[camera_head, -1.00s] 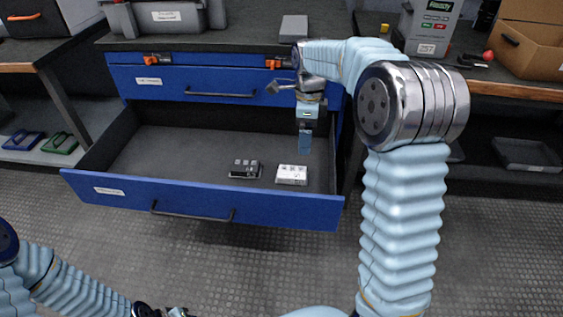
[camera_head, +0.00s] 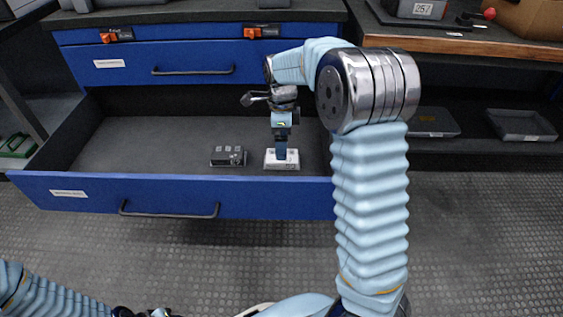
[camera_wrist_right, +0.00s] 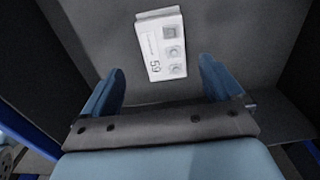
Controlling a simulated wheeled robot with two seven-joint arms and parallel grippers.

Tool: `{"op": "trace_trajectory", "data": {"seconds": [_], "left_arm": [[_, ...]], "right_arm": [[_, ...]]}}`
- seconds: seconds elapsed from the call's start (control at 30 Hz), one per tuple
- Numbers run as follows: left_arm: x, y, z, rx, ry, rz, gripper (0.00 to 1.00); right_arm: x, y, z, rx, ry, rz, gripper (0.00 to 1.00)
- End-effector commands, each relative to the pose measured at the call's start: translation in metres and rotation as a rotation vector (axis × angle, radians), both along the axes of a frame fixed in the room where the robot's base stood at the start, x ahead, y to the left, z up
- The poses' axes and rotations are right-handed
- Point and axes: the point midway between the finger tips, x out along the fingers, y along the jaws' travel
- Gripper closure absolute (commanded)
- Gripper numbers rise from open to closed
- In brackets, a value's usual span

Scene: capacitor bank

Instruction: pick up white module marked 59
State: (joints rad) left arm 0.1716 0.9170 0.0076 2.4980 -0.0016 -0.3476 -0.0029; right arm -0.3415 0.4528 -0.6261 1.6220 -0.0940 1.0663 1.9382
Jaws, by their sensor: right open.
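The white module marked 59 (camera_head: 270,164) lies in the open blue drawer, in the head view. In the right wrist view the white module (camera_wrist_right: 162,46) shows its 59 label and several square buttons, beyond and between the fingers. My right gripper (camera_head: 282,154) is over the module in the head view, its fingers hiding the module's middle. In the wrist view my right gripper (camera_wrist_right: 160,84) is open, one finger on each side, with nothing between the tips. My left gripper (camera_head: 140,313) is only partly in view at the bottom edge, and its jaws cannot be made out.
A dark grey module (camera_head: 229,156) lies just left of the white one. The drawer's blue front (camera_head: 90,194) stands nearest me. A shut blue drawer (camera_head: 200,68) is above. The drawer floor (camera_head: 150,145) on the left is clear.

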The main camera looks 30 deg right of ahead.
Motion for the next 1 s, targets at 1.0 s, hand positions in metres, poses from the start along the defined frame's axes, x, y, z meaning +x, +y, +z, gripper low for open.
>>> {"op": "trace_trajectory", "data": {"seconds": [1.0], "left_arm": [[-0.001,-0.002,-0.019,-0.005,0.004,-0.003,0.57]], "right_arm": [[0.004,-0.004,-0.066,0.001,-0.001,0.0,0.42]]}}
